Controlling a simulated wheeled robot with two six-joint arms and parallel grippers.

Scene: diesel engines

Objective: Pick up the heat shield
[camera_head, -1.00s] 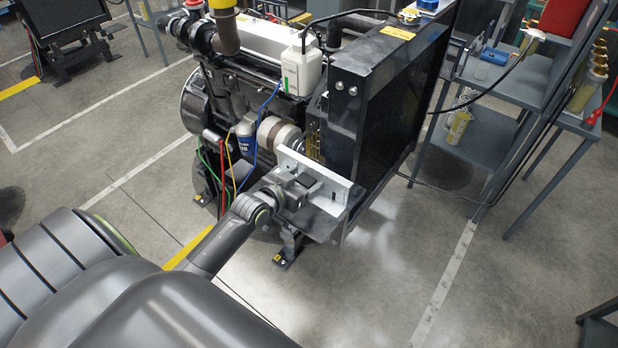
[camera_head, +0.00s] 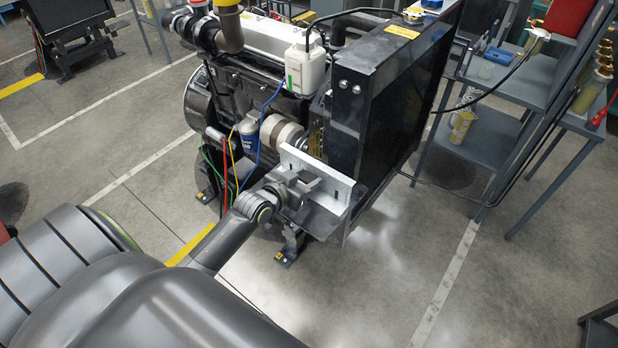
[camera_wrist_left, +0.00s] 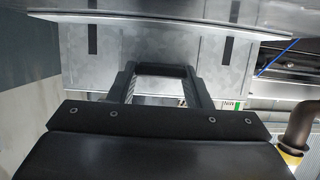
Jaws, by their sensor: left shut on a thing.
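The heat shield (camera_head: 325,172) is a silver sheet-metal piece with a bent edge and dark slots. It is at the front of the engine, just left of the black radiator's lower end. In the left wrist view the shield (camera_wrist_left: 215,58) spans the top of the picture. My left gripper (camera_head: 298,190) is shut on the shield from the near left side. Its fingers (camera_wrist_left: 162,78) reach the shield's face in the wrist view, and the exact grip point is partly hidden. I cannot tell whether the shield is apart from the engine. My right gripper is not in view.
The diesel engine (camera_head: 240,90) with its black radiator (camera_head: 400,90) stands just behind the shield. Loose coloured cables (camera_head: 232,160) hang at the engine's left. A grey shelf cart (camera_head: 490,150) stands at the right. The floor in front is clear.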

